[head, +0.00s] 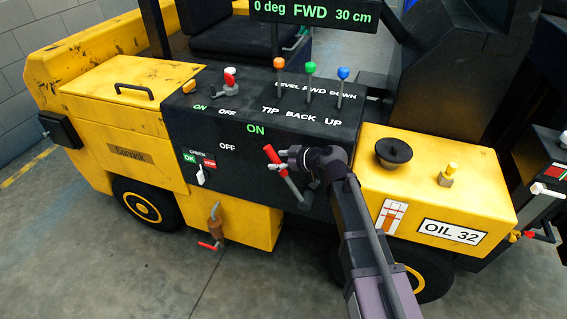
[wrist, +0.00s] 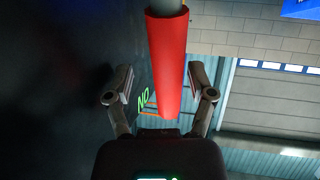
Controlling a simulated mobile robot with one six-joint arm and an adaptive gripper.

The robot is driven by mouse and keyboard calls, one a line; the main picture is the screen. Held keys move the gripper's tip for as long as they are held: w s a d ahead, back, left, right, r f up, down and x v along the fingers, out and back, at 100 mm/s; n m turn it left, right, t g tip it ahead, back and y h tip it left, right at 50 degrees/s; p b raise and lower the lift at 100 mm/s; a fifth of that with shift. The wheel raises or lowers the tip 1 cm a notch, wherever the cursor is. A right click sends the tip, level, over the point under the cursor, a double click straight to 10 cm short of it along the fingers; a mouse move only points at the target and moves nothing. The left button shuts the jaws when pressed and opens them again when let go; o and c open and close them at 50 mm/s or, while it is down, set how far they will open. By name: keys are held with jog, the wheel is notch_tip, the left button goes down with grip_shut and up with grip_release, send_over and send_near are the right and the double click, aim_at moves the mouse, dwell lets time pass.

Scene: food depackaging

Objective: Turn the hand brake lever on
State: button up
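The hand brake lever (head: 286,178) is a red grip on a dark rod at the front of the black panel. It slants, with its free end up and to the left, below the green ON label (head: 256,128) and right of the white OFF label (head: 227,146). In the wrist view the red grip (wrist: 167,65) runs down between the two fingers. My gripper (head: 282,160) is open around the grip, with a clear gap on the left and a narrow one on the right. In the wrist view the gripper (wrist: 160,88) shows both fingers apart.
Orange, green and blue levers (head: 310,80) stand on the panel top, with a red-and-white switch (head: 230,78) to their left. A yellow oil box (head: 440,185) with a black cap (head: 393,152) lies right of my arm. A brown valve (head: 215,225) hangs below left. Open floor lies in front.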

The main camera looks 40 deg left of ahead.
jog(key=shift+s, duration=0.2)
jog(key=shift+r, duration=0.1)
jog(key=shift+s+r+p, duration=0.1)
jog(key=shift+r+p, duration=0.1)
jog(key=shift+p, duration=0.1)
notch_tip(320, 180, up, 9)
jog(key=p, duration=0.8)
jog(key=shift+f+p, duration=0.15)
jog(key=shift+p, duration=0.15)
jog(key=shift+r+p, duration=0.35)
jog(key=shift+p, duration=0.05)
